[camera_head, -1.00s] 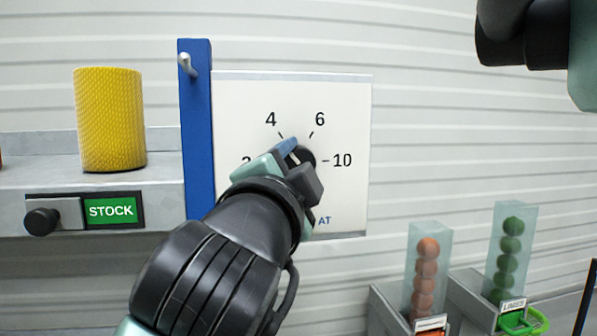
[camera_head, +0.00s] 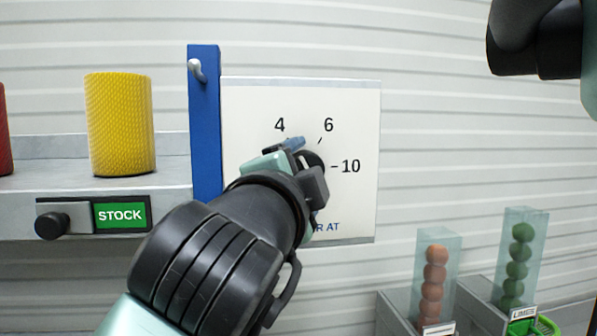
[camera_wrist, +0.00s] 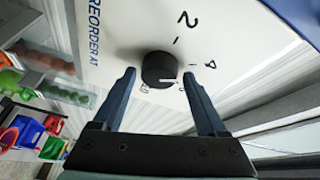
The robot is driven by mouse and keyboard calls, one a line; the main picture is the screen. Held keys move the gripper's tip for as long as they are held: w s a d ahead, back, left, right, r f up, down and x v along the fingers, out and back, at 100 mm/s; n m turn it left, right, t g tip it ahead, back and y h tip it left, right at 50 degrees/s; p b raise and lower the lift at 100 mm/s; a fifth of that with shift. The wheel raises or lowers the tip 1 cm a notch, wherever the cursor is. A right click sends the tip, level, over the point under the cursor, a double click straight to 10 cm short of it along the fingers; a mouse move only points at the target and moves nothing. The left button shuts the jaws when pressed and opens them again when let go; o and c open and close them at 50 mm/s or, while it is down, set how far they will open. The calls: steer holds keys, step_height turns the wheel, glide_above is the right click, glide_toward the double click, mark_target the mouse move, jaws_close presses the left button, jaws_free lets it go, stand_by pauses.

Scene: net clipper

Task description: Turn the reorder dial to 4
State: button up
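The reorder dial (camera_head: 314,159) is a round black knob on a white panel (camera_head: 350,205) with printed numbers. 4, 6 and 10 show in the head view, where my gripper hides the lower left. In the wrist view the dial (camera_wrist: 160,70) sits between my two fingertips, with a visible gap on each side. A white line on its face points right, slightly below the tick beside the 4 (camera_wrist: 210,64). My gripper (camera_head: 304,163) is open in front of the dial; it also shows in the wrist view (camera_wrist: 158,73).
A blue post (camera_head: 205,120) with a hook stands left of the panel. A grey shelf (camera_head: 60,175) holds a yellow cylinder (camera_head: 121,125), above a STOCK sign (camera_head: 120,215) and black knob (camera_head: 52,225). Clear tubes of orange balls (camera_head: 434,280) and green balls (camera_head: 517,265) stand lower right.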

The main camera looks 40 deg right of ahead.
steer(key=shift+o, duration=0.6)
steer(key=shift+s, duration=0.1)
steer(key=r+b+v, duration=0.1)
steer(key=b+v, duration=0.5)
steer(key=v, duration=0.6)
steer(key=shift+s+a+f, duration=0.25)
steer(key=shift+a+f, duration=0.1)
steer(key=shift+f, duration=0.15)
